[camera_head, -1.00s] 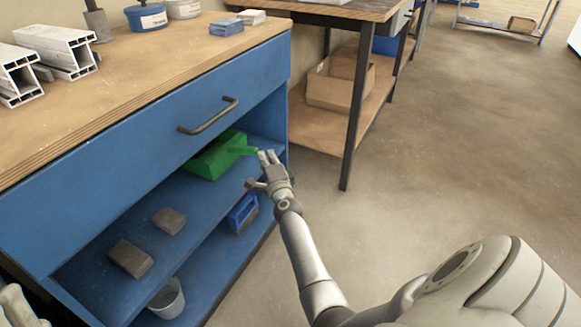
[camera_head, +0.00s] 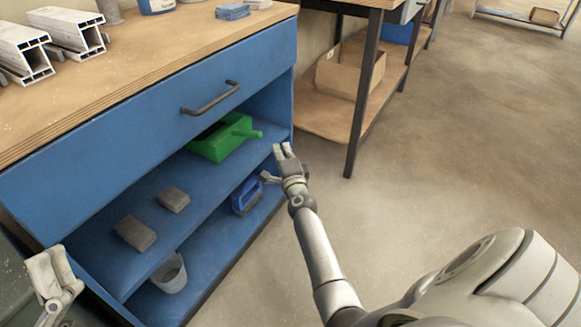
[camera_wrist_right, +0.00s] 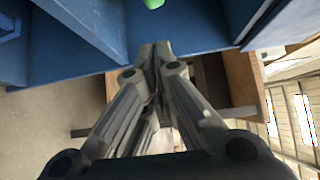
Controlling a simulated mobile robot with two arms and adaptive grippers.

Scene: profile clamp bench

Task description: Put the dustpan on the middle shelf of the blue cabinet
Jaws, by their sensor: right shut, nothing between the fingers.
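The green dustpan (camera_head: 222,138) lies on the shelf (camera_head: 150,190) directly below the drawer of the blue cabinet (camera_head: 130,140), at its right end. Its handle points right toward the shelf's open front. My right gripper (camera_head: 283,152) is just outside the cabinet front, to the right of and below the handle, apart from it. In the right wrist view its fingers (camera_wrist_right: 153,50) are together and empty; a bit of the green dustpan (camera_wrist_right: 153,3) shows at the top edge. My left gripper (camera_head: 50,275) is at the lower left, partly in view; its jaw opening is unclear.
Two dark blocks (camera_head: 173,198) share the dustpan's shelf, to the left. A blue object (camera_head: 246,195) and a grey bucket (camera_head: 171,273) stand on the bottom level. A table with a cardboard box (camera_head: 345,72) stands to the right. The floor in front is clear.

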